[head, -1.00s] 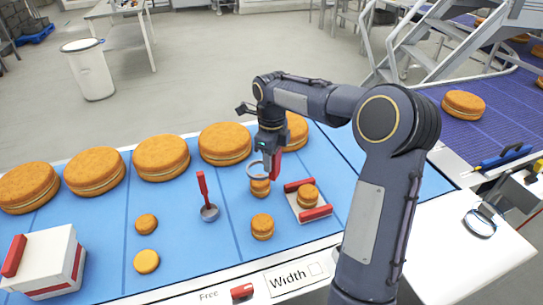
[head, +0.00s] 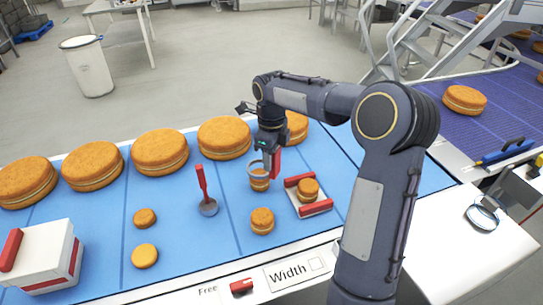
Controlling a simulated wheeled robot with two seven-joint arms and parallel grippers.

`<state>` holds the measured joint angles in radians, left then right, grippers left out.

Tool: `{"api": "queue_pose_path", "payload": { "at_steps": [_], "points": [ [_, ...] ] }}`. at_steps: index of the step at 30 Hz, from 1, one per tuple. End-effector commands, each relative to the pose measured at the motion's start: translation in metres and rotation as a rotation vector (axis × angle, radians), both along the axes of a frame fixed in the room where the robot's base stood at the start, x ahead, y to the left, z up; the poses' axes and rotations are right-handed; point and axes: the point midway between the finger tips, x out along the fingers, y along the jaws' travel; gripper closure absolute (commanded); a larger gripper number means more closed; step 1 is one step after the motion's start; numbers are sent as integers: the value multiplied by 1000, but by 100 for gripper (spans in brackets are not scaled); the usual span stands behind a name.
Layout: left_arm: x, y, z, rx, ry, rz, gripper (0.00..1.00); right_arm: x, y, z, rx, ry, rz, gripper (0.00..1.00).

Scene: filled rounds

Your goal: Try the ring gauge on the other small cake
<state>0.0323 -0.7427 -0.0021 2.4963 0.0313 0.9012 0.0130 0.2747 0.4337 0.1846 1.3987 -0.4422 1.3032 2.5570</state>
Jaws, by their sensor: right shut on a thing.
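My right gripper (head: 271,147) is shut on the red handle of the ring gauge (head: 250,174). The grey ring is level, at the top of a small two-layer cake (head: 260,185) on the blue belt; I cannot tell whether it is around the cake or just above it. A second small cake (head: 262,221) stands nearer the front, clear of the gauge. A third small cake (head: 308,190) sits between the red bars of a white holder (head: 296,203) to the right. My left gripper is not in view.
A red-handled ladle (head: 207,207) lies left of the gauge. Two small round pieces (head: 145,256) and a white-and-red box (head: 45,262) are further left. Large cakes (head: 160,152) line the back. A red marker (head: 241,286) is on the front strip beside "Width".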

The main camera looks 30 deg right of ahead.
Motion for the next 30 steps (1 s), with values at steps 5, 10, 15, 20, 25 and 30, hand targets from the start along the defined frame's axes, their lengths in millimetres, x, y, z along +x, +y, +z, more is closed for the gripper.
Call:
{"api": "queue_pose_path", "payload": {
  "at_steps": [5,10,15,20,25,30],
  "points": [
    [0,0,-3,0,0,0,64,0,0,-3,0,0,0,84],
    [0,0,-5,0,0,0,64,0,0,-7,0,0,0,84],
    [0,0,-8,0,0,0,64,0,0,-10,0,0,0,84],
    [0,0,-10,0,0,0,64,0,0,-14,0,0,0,84],
    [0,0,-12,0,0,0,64,0,0,-17,1,-1,0,84],
    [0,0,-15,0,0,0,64,0,0,-20,1,-1,0,84]
  ]
}}
